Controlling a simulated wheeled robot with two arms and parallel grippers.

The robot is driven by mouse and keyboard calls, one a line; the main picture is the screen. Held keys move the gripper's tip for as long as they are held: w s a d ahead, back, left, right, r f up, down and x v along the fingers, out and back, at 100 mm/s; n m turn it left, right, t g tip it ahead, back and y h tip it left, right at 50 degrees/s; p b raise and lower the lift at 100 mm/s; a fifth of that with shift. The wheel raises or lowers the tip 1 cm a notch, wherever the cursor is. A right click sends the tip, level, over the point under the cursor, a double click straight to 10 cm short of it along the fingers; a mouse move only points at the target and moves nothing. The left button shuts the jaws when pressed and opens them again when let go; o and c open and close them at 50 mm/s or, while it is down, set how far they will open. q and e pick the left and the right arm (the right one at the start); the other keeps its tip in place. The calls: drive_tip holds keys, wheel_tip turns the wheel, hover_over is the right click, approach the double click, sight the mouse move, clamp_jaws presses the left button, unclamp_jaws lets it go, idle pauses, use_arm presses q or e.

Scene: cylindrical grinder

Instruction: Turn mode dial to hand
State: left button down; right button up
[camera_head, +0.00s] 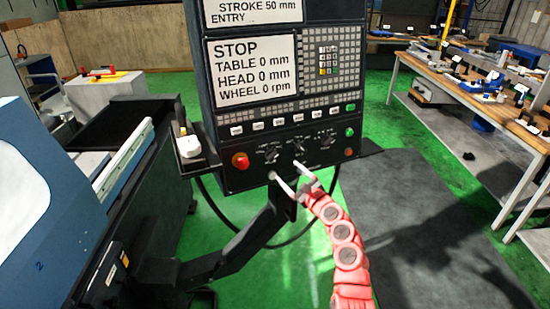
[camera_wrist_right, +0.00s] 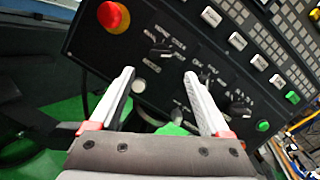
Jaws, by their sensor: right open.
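The black control panel (camera_head: 310,165) stands in front of me, with a row of three dark dials: a left dial (camera_head: 271,153), a middle dial (camera_head: 299,143) and a right dial (camera_head: 327,139). Their labels are too small to read, so I cannot tell which is the mode dial. My right gripper (camera_head: 286,171) is open and empty just below the left and middle dials. In the right wrist view, the open fingers (camera_wrist_right: 159,75) point at the panel, with the left dial (camera_wrist_right: 162,50) just beyond the gap between them. My left gripper is not in view.
A red emergency stop knob (camera_head: 240,160) sits left of the dials. Green (camera_head: 349,132) and red (camera_head: 349,152) buttons sit to the right. The screen (camera_head: 253,70) reads STOP. A black support arm (camera_head: 240,240) runs below the panel. A workbench (camera_head: 450,90) stands at right.

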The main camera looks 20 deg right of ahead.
sight(274, 158)
drive_tip(key=b+x, duration=0.1)
drive_tip(key=x, duration=0.6)
drive_tip(key=shift+w+a+f, duration=0.1)
drive_tip(key=shift+w, duration=0.3)
drive_tip(key=shift+b+x, duration=0.4)
drive_tip(key=shift+x, duration=0.55)
clamp_jaws()
